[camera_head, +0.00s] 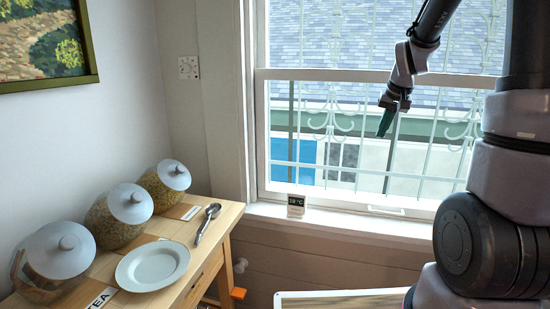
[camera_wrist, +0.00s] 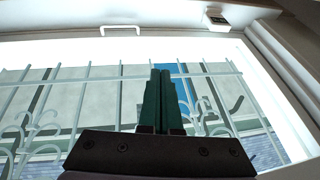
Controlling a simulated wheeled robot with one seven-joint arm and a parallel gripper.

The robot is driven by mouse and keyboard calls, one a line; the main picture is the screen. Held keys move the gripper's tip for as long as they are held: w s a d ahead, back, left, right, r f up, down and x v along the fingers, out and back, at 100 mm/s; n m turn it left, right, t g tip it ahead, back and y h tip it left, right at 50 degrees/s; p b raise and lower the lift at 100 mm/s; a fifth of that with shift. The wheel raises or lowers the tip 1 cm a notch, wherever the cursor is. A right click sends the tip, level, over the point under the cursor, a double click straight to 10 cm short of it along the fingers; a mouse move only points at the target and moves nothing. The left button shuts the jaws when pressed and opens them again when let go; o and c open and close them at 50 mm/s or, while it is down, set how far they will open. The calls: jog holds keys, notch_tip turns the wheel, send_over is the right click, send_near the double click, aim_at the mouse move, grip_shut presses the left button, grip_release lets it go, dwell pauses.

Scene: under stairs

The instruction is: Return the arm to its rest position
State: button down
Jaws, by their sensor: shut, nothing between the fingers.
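My gripper (camera_head: 386,122) hangs in the air in front of the window in the head view, fingers pointing down, well above the sill. In the wrist view my gripper (camera_wrist: 163,78) shows two dark green fingers together with nothing between them. My arm comes down from the top right of the head view. The gripper is apart from the table and everything on it.
A wooden table (camera_head: 218,228) at left holds several lidded jars, a white plate (camera_head: 152,266) and a spoon (camera_head: 207,222). A small thermometer display (camera_head: 296,205) stands on the window sill (camera_head: 340,221). A light board edge (camera_head: 340,295) shows at the bottom.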

jog(key=s+a+r, duration=0.2)
jog(key=s+r, duration=0.2)
jog(key=s, duration=0.4)
jog(key=s+a+r+t+y, duration=0.1)
jog(key=s+a+r, duration=0.2)
jog(key=s, duration=0.5)
jog(key=s+a+r+t, duration=0.1)
jog(key=s+a+r, duration=0.2)
jog(key=s, duration=0.6)
jog(key=shift+r+m, duration=0.3)
jog(key=shift+r, duration=0.6)
jog(key=shift+a, duration=0.1)
